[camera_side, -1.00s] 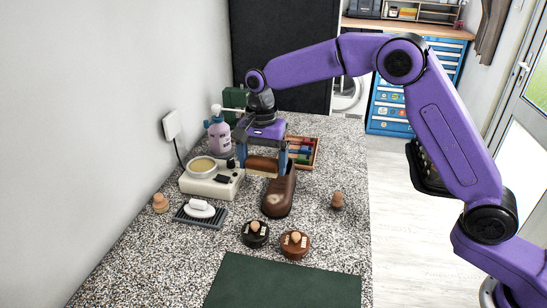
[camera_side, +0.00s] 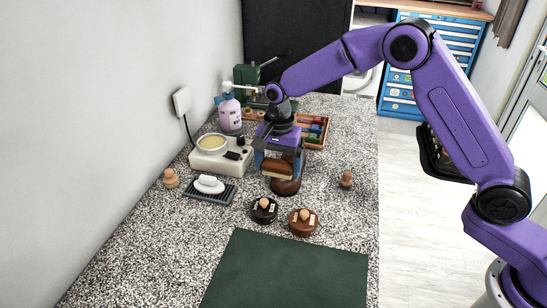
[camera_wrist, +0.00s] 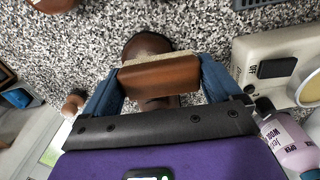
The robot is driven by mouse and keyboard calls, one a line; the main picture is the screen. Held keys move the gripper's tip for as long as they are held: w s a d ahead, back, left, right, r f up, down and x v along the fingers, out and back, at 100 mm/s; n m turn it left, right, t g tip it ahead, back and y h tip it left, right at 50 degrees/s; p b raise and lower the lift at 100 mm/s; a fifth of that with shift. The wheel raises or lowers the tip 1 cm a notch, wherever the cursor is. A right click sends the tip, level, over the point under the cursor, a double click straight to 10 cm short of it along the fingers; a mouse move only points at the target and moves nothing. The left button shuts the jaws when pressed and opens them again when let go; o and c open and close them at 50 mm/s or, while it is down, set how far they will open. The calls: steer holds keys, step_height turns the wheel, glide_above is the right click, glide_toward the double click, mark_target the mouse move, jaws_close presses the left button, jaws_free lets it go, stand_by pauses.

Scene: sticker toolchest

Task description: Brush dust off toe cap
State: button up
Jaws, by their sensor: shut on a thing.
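A brown leather shoe (camera_side: 286,188) stands on the speckled counter with its toe cap toward the side camera. In the wrist view its rounded toe (camera_wrist: 146,43) shows beyond the brush. My gripper (camera_side: 278,167) is shut on a wooden-backed brush (camera_side: 277,172), held crosswise between the blue fingers. In the wrist view the brush (camera_wrist: 160,76) shows pale bristles along its far edge. I cannot tell whether the bristles touch the leather. The pale dusty patch is not visible now.
Two round tins, black (camera_side: 264,210) and brown (camera_side: 303,222), stand in front. A green mat (camera_side: 288,272) lies nearest. A wooden knob-like piece (camera_side: 346,180) stands right.

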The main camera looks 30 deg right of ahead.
steer(key=shift+s+d, duration=1.8)
steer(key=shift+w+a, duration=2.25)
steer(key=shift+w, duration=0.1)
steer(key=shift+d+r, duration=0.1)
steer(key=shift+r, duration=3.8)
